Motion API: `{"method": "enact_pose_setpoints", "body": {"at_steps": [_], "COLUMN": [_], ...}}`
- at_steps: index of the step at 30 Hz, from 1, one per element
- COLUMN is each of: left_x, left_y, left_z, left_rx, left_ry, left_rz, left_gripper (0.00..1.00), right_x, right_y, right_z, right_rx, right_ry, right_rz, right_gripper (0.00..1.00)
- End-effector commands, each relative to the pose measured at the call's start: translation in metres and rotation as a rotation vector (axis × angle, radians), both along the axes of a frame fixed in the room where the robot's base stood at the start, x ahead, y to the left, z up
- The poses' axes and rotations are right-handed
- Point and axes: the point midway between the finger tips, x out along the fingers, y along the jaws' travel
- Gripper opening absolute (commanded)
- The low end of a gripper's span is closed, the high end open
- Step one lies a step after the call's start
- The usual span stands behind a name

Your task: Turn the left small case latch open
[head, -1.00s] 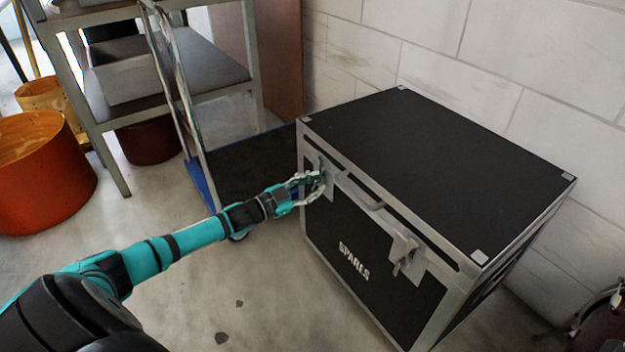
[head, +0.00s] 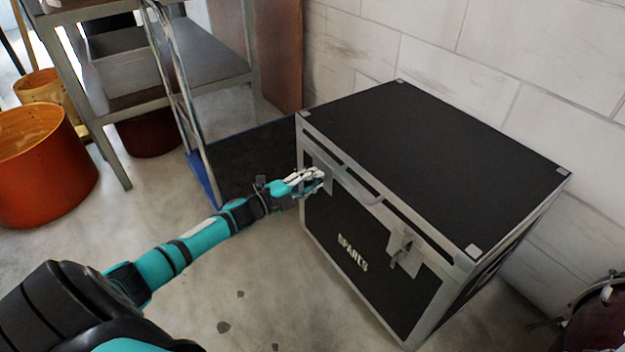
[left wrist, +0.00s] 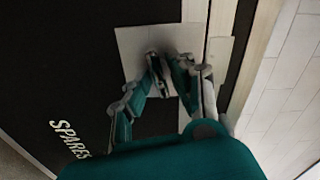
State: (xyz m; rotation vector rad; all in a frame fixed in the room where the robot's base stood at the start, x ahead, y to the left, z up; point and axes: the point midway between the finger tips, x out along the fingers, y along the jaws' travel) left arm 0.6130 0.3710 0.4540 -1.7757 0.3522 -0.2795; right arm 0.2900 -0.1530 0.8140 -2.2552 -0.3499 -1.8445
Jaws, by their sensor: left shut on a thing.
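The black case (head: 440,150) with silver edges and "SPARES" on its front stands closed on the floor. My left gripper (head: 318,177) is at the left latch, on the upper left of the case front. In the left wrist view, the fingers (left wrist: 168,88) are shut on the small dark handle of the left latch (left wrist: 157,72), in front of its pale plate (left wrist: 130,45). The fingers hide part of the latch. The right latch (head: 404,251) sits farther right on the case front and is untouched. My right gripper is not in view.
A white block wall (head: 440,50) stands behind the case. A metal shelf (head: 190,90) and a blue-edged cart (head: 235,155) are to its left. Orange drums (head: 40,170) stand at far left.

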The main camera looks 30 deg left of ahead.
Motion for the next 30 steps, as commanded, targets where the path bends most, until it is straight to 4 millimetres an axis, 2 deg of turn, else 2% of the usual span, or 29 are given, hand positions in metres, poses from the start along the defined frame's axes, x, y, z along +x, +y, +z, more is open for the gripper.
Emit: {"method": "enact_pose_setpoints", "body": {"at_steps": [12, 27, 28, 30], "left_x": [-0.0009, -0.001, -0.001, -0.0009], "left_y": [-0.0011, -0.0015, -0.0015, -0.0015], "left_z": [-0.0024, -0.0028, -0.0028, -0.0027], "left_rx": [0.157, 0.174, 0.174, 0.174], "left_ry": [-0.063, -0.069, -0.069, -0.069], "left_rz": [-0.002, -0.004, -0.004, -0.004], "left_gripper": [0.0, 0.0, 0.23, 0.32], "right_x": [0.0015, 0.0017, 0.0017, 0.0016], "right_y": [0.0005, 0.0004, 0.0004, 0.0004], "right_z": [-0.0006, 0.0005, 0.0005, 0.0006], "right_rx": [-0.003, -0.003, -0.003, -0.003], "right_ry": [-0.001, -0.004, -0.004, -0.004], "right_rz": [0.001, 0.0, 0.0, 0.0], "right_gripper": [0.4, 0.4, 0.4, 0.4]}}
